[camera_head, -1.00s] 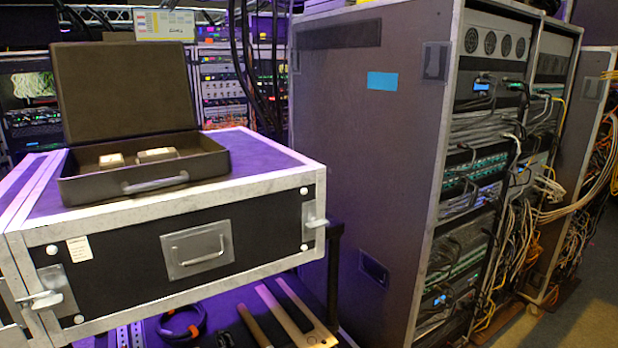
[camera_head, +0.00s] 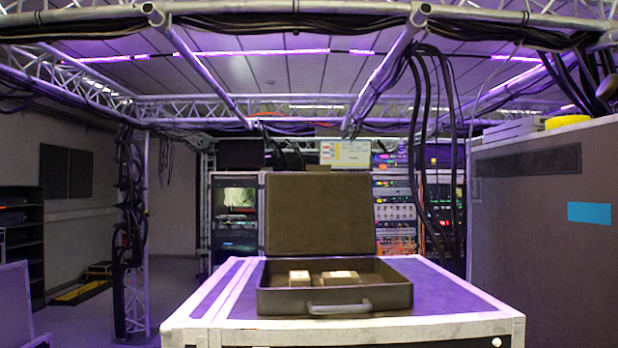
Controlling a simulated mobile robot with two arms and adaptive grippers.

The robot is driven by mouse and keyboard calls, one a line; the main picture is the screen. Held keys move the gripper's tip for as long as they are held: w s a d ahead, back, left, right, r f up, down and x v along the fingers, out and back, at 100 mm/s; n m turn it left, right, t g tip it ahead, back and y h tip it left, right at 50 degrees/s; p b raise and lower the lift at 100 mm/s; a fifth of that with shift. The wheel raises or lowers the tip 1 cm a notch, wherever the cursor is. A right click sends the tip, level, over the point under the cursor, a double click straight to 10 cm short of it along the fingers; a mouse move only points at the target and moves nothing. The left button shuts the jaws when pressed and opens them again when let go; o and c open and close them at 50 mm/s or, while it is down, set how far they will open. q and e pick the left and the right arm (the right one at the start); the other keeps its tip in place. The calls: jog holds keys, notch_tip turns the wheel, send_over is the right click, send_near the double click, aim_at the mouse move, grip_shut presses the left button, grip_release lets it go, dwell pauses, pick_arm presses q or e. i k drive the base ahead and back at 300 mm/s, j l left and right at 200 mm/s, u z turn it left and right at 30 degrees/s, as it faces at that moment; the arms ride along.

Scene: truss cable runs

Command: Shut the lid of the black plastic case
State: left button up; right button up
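The black plastic case (camera_head: 390,298) stands on top of a road case with metal edges, in the lower middle of the head view. Its lid (camera_head: 320,215) is open and stands upright at the back. A grey handle (camera_head: 340,308) is on the front wall, facing me. Neither of my grippers shows in the head view.
The road case (camera_head: 450,290) has free purple top surface on both sides of the black case. A tall grey rack cabinet (camera_head: 545,240) stands at the right. Truss bars with black cables (camera_head: 440,100) hang overhead. A dark shelf (camera_head: 22,240) stands at the far left.

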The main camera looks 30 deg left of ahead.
aim_at(318, 211)
jog(key=i+j+u, duration=0.1)
jog(key=j+u, duration=0.3)
jog(key=i+j+u, duration=0.15)
jog(key=j+u, duration=0.25)
jog(key=i+j+u, duration=0.2)
jog(key=j+u, duration=0.2)
jog(key=i+j+u, duration=0.9)
jog(key=i+u, duration=0.2)
jog(key=u, duration=0.15)
jog(key=i+z, duration=0.35)
jog(key=i, duration=0.15)
jog(key=i+j+z, duration=0.35)
jog(key=i+z, duration=0.2)
jog(key=z, duration=0.2)
jog(key=i+z, duration=0.25)
jog(key=z, duration=0.2)
jog(key=i+j+z, duration=0.1)
jog(key=z, duration=0.3)
jog(key=i+j+z, duration=0.2)
jog(key=z, duration=0.2)
jog(key=i+j+z, duration=0.25)
jog(key=z, duration=0.2)
